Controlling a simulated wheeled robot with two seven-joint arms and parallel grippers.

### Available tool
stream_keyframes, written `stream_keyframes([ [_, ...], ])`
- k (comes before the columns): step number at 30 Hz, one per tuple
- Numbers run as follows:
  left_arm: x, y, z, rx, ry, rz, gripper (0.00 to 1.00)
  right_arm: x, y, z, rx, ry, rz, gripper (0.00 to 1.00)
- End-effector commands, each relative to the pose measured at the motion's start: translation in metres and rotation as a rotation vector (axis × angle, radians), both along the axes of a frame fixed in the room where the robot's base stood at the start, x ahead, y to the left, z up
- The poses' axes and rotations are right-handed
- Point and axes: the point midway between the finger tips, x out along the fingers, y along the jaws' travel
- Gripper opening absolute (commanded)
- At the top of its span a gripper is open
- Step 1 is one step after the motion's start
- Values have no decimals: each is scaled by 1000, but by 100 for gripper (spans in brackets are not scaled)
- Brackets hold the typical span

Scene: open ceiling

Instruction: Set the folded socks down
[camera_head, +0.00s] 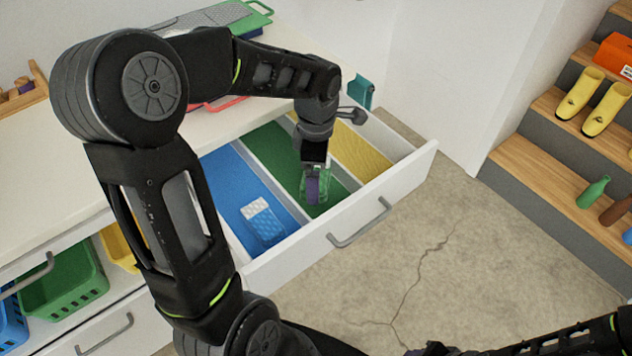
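My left gripper (314,168) points down over the green middle compartment (271,149) of an open white drawer. It appears shut on a small green and purple bundle, the folded socks (313,187). I cannot tell whether the bundle touches the compartment floor. A white and blue folded bundle (262,221) lies in the blue compartment (231,184) to the left. The yellow compartment (355,150) on the right looks empty where it shows. My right gripper (432,348) is only partly in view at the bottom edge, and its fingers cannot be made out.
The drawer front (345,222) has a grey handle. A white counter top (50,170) lies behind my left arm, with green (62,288) and other baskets below. Wooden steps (545,150) with yellow boots (593,101) and bottles stand at right. The cracked floor between is clear.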

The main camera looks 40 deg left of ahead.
Motion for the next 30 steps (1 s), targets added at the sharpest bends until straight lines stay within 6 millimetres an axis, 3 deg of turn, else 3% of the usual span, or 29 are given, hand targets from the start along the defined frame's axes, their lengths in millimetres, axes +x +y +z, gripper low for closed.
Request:
stream_keyframes([
  [5,0,0,-4,0,1,-1,55,0,0,0,0,0,0,36],
  [13,-1,0,-36,-1,2,-1,55,0,0,-1,0,0,0,36],
  [25,0,0,-42,-1,0,-1,55,0,0,-6,0,0,0,36],
  [26,0,0,-41,-1,0,-1,96,0,0,-4,0,0,0,36],
  [30,0,0,-40,-1,0,-1,100,0,0,-4,0,0,0,36],
])
